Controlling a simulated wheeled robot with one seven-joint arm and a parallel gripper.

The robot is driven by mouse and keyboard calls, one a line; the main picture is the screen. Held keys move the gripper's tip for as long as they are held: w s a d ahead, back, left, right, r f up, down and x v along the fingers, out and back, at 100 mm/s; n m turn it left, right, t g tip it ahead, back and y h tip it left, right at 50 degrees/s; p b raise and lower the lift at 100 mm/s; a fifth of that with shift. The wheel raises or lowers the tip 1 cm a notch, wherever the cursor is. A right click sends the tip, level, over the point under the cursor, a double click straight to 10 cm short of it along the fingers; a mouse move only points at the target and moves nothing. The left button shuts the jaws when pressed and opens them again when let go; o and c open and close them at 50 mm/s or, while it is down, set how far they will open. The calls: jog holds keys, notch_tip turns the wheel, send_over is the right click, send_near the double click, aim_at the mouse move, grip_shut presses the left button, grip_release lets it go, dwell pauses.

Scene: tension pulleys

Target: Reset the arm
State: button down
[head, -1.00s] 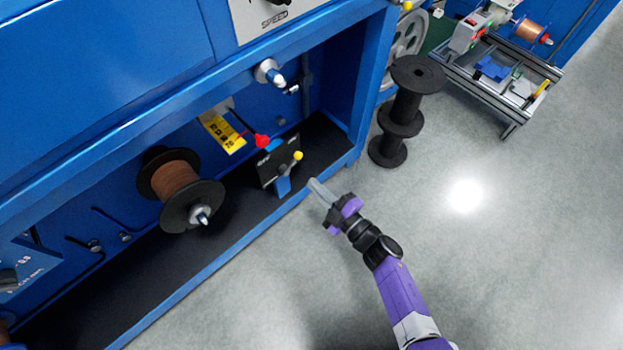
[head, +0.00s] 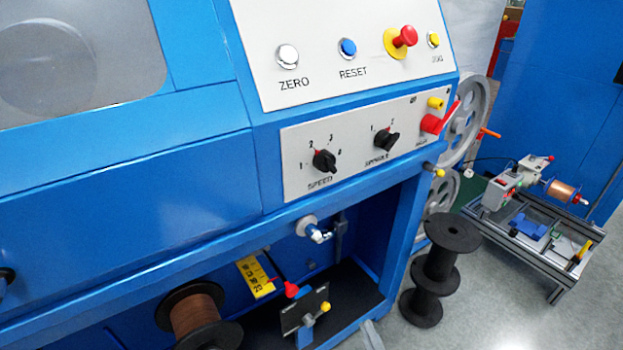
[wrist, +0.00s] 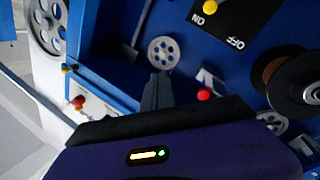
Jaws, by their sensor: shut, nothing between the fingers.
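My gripper (wrist: 157,92) points away from the purple wrist housing in the wrist view, its dark fingers together and empty. In the head view only a grey fingertip (head: 372,336) shows at the bottom edge, in front of the machine's lower bay; the rest of my arm is out of frame. In the wrist view a grey pulley wheel (wrist: 160,52) shows beyond the fingers and a red ball knob (wrist: 204,94) to their right. I cannot tell the distance to them, but nothing is held.
The blue machine's lower bay holds a copper-wire spool (head: 196,318), a yellow scale (head: 255,276) and a lever with a yellow knob (head: 325,307). A black spool stack (head: 437,270) stands on the floor at right. A small bench frame (head: 540,255) stands farther right.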

jog(key=s+d+r+m+g+h, duration=0.15)
jog(key=s+r+m, duration=0.3)
jog(key=s, duration=0.75)
jog(key=s+d+r+m+g+h, duration=0.1)
jog(key=s+d+r+m+h, duration=0.15)
jog(key=s+r, duration=0.65)
jog(key=s+d+r+m+g+h, duration=0.1)
jog(key=s+d+r+m, duration=0.25)
jog(key=s, duration=1.25)
notch_tip(320, 180, up, 16)
jog(key=w+p, duration=0.1)
jog(key=p, duration=1.5)
jog(key=shift+a, duration=0.35)
jog(key=shift+m, duration=0.25)
